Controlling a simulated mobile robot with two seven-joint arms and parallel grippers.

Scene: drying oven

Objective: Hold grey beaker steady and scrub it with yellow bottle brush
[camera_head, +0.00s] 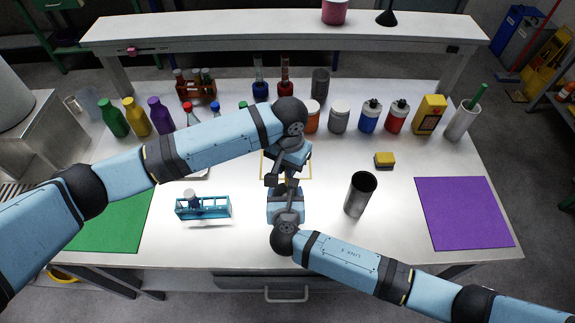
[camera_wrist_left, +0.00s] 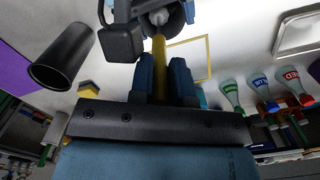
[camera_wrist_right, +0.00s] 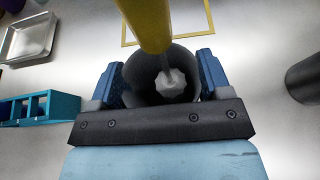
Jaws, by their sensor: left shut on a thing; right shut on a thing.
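The yellow bottle brush has a yellow handle (camera_wrist_left: 158,72) and a white bristle head (camera_wrist_right: 172,86). My left gripper (camera_wrist_left: 161,62) is shut on the handle, above the beaker. My right gripper (camera_wrist_right: 160,66) is shut around the grey beaker (camera_wrist_right: 141,88), whose round dark mouth shows between the fingers in the right wrist view. The bristle head is at the beaker's mouth; how deep it reaches I cannot tell. In the head view my two grippers, left (camera_head: 288,170) and right (camera_head: 286,193), meet near the table's middle and mostly hide brush and beaker.
A dark metal cup (camera_head: 359,197) stands right of my right gripper. A blue rack (camera_head: 204,208) stands left. A yellow sponge (camera_head: 385,160), a yellow outline (camera_head: 310,166), green mat (camera_head: 112,222) and purple mat (camera_head: 463,212) lie on the table. Several bottles line the back.

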